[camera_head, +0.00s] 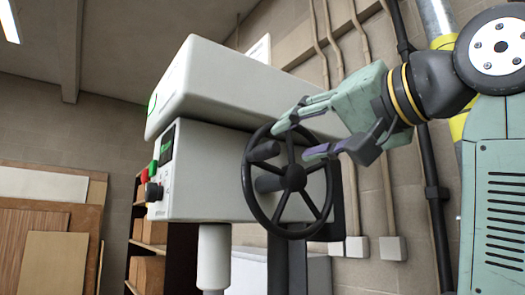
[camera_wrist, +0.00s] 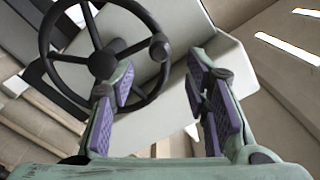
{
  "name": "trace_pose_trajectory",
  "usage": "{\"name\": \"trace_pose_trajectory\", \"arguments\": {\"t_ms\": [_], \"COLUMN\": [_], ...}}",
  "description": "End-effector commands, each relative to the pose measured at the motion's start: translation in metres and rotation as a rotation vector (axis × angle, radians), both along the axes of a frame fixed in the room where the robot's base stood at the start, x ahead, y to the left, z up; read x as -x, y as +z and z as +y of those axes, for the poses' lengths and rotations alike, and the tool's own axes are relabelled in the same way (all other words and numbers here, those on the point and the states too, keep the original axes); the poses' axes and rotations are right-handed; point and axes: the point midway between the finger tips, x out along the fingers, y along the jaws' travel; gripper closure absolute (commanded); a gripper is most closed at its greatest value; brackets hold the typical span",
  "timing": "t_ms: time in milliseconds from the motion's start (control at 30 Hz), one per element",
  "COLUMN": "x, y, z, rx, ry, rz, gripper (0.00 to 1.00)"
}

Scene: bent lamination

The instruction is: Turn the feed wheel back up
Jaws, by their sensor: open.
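The feed wheel (camera_head: 293,177) is a black spoked handwheel on the side of a white machine. Its handle (camera_head: 262,151) is a dark cylinder at the upper left of the rim. My gripper (camera_head: 293,141) is open at the wheel's upper part, with one finger near the top of the rim and the other lower right. In the wrist view the wheel (camera_wrist: 103,65) is at upper left and its handle (camera_wrist: 158,46) at the rim's right.
The white machine (camera_head: 215,165) stands behind the wheel, with a control panel (camera_head: 160,175) on its left end. Pipes (camera_head: 365,130) run down the wall at right. Wooden boards (camera_head: 45,225) lean at far left.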

Motion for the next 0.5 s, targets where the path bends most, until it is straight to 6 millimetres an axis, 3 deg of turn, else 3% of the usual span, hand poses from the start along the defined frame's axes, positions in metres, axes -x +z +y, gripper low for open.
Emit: {"name": "trace_pose_trajectory", "arguments": {"t_ms": [300,500], "x": [-0.05,-0.069], "y": [0.002,0.0], "z": [0.036,0.05], "rx": [0.0,0.0], "ry": [0.002,0.001], "rz": [0.001,0.002], "gripper": [0.57,0.57]}}
